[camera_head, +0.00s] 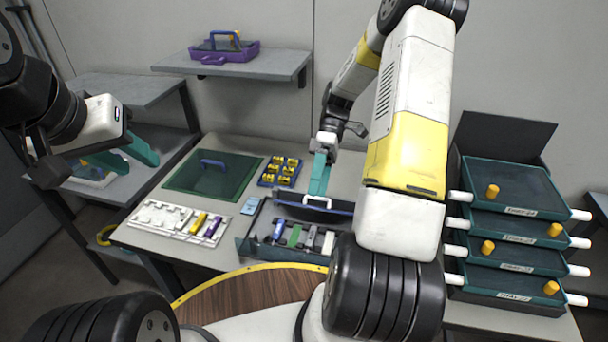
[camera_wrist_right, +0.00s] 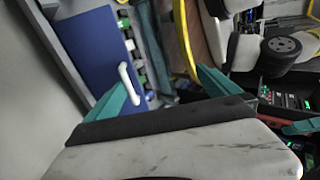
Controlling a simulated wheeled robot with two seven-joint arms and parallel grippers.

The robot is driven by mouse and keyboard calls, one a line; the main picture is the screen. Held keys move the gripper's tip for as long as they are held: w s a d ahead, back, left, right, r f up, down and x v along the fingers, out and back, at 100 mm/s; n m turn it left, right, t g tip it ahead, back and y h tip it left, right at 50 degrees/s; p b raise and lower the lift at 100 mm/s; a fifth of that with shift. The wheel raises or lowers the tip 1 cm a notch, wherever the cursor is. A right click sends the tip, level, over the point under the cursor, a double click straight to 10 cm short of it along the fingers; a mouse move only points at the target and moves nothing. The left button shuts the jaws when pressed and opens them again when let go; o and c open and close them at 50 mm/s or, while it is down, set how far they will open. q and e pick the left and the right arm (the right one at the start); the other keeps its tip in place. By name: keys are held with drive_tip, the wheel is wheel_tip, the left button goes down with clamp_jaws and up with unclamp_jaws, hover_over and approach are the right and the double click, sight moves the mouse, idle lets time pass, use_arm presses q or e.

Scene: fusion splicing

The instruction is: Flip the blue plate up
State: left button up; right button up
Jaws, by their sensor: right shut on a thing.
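The blue plate (camera_head: 290,199) with a white handle (camera_head: 317,201) is at the back of an open tray-like box (camera_head: 250,246) on the table. In the right wrist view the blue plate (camera_wrist_right: 92,52) shows broad and tilted, with its white handle (camera_wrist_right: 129,83) close to one teal finger. My right gripper (camera_head: 319,188) reaches down to the handle and is shut on it; the exact contact is partly hidden. My left gripper (camera_head: 130,158) is at the far left, open and empty, well away from the plate.
In the box lie several coloured pieces (camera_head: 294,236). Around it are a green lidded panel (camera_head: 212,172), yellow parts in a blue tray (camera_head: 280,171) and a white tray (camera_head: 165,217). Stacked dark drawers (camera_head: 512,228) stand at right. A purple case (camera_head: 222,52) sits on the shelf.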

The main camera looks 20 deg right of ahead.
drive_tip(key=r, duration=0.3)
drive_tip(key=shift+s+a+r+g, duration=0.3)
drive_tip(key=shift+r, duration=0.35)
drive_tip(key=c, duration=0.5)
drive_tip(key=shift+r, duration=0.35)
drive_tip(key=c, duration=0.3)
drive_tip(key=shift+w+d+r, duration=0.25)
drive_tip(key=shift+r, duration=0.2)
drive_tip(key=shift+d, duration=0.1)
